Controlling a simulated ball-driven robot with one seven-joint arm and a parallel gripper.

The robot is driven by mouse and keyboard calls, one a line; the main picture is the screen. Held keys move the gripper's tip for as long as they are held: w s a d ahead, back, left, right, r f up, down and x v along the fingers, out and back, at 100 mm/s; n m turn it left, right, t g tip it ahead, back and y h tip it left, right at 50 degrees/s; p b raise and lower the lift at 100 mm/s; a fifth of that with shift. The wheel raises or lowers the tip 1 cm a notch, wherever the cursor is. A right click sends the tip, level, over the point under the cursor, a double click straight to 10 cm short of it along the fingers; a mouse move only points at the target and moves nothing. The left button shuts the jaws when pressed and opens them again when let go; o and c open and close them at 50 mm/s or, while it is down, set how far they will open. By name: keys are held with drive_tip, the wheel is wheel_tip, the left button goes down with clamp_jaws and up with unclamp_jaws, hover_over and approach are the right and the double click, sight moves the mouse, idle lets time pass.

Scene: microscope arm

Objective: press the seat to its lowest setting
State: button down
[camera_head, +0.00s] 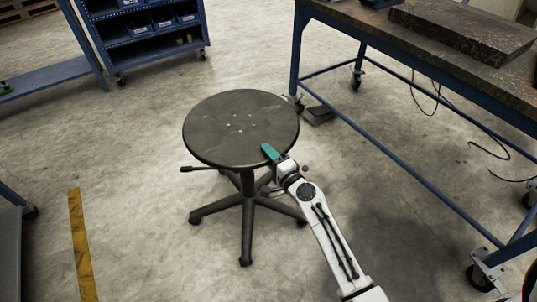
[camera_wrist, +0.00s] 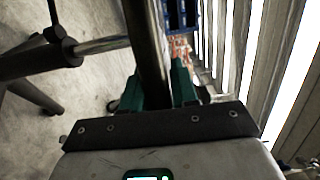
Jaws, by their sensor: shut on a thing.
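The stool's round dark seat (camera_head: 240,125) stands level in the middle of the head view, on a column over a five-legged caster base (camera_head: 247,205). A thin lever (camera_head: 187,169) sticks out to the left under the seat. My gripper (camera_head: 270,153) is at the seat's front right edge, with one teal finger lying on top. In the wrist view my gripper (camera_wrist: 158,88) has its teal fingers on both sides of the seat (camera_wrist: 146,40), shut on its rim. The column (camera_wrist: 100,45) runs off to the left there. The lower finger is hidden in the head view.
A blue workbench (camera_head: 425,40) with a dark slab on top stands at the right, on casters. A blue shelf cart (camera_head: 145,35) with bins is at the back left. A yellow floor stripe (camera_head: 80,245) lies at the left. The floor around the stool is mostly clear.

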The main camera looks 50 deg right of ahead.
drive_tip(key=shift+f, duration=0.1)
wheel_tip(320, 180, down, 11)
drive_tip(key=b, duration=1.1)
drive_tip(key=c, duration=1)
unclamp_jaws()
drive_tip(key=shift+r, duration=0.25)
drive_tip(key=shift+o, duration=0.2)
drive_tip(key=b+v, duration=0.1)
drive_tip(key=v, duration=1)
drive_tip(key=shift+w, duration=0.1)
